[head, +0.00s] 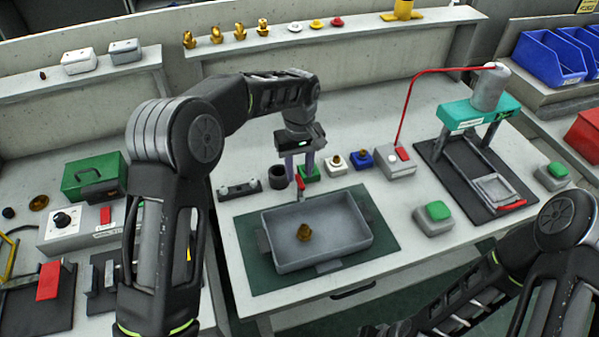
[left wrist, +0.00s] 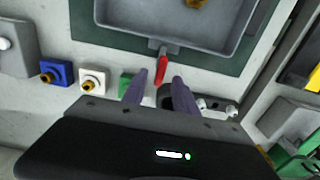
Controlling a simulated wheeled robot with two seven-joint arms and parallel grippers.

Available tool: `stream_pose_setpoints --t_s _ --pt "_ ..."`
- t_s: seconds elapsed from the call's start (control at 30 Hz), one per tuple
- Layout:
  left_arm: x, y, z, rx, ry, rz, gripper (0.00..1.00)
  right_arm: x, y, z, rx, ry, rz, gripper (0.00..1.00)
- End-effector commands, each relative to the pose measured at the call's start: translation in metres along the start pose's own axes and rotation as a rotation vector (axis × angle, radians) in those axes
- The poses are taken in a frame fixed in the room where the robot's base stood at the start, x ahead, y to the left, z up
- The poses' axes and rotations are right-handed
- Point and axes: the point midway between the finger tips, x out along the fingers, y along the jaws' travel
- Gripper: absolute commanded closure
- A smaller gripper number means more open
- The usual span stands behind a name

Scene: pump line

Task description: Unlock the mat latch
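The mat latch shows a small red handle (head: 300,183) on a grey metal piece at the far edge of the green mat (head: 245,230). The handle points away from the grey tray (head: 345,258) on the mat. A brass part (head: 304,232) lies in the tray. My left gripper (head: 299,178) points down over the latch. Its two purple fingers are apart and empty. In the left wrist view the red handle (left wrist: 161,67) shows between and just beyond the fingertips; I cannot tell whether they touch it. My right arm enters at lower right; its gripper is out of view.
Close around the left gripper stand a dark cup (head: 278,177), a green block (head: 309,173), a white block (head: 335,163) and a blue block (head: 360,158). A grey box with a red switch (head: 395,162) and a press (head: 480,115) stand right. Bench right of the mat is partly clear.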

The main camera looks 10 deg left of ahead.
Motion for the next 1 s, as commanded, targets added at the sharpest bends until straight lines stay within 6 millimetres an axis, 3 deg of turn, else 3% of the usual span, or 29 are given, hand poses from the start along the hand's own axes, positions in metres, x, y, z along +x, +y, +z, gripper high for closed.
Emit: stream_pose_setpoints --t_s 0.2,0.47,0.87,1.0 --pt "0.018 0.000 0.000 0.001 0.001 0.001 0.65 -0.004 -0.001 0.001 0.001 -0.001 0.001 0.64" --pt "0.019 0.000 0.000 0.001 0.001 0.001 0.65 -0.003 -0.001 0.001 0.001 -0.001 0.001 0.64" --pt "0.019 0.000 0.000 0.000 0.001 0.001 0.98 -0.003 -0.001 0.001 0.001 -0.001 0.001 0.64" --pt "0.019 0.000 0.000 0.000 0.001 0.001 1.00 -0.003 -0.001 0.001 0.001 -0.001 0.001 0.64"
